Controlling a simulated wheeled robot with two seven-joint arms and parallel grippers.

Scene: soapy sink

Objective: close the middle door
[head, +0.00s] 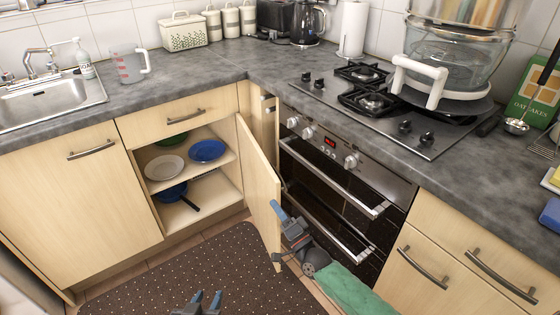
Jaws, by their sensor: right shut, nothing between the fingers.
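The middle door (258,190) is a light wood cupboard door under the counter. It stands wide open, swung out to the right toward the oven. The open cupboard (226,165) behind it shows its shelves. My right gripper (285,217) is shut and empty, close by the door's outer face on the oven side. I cannot tell whether it touches the door. My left gripper (207,300) is low at the bottom edge, over the floor mat, with its fingers apart and empty, away from the door.
The oven (335,185) is close to the right of the door. The dark dotted mat (185,265) in front is clear.

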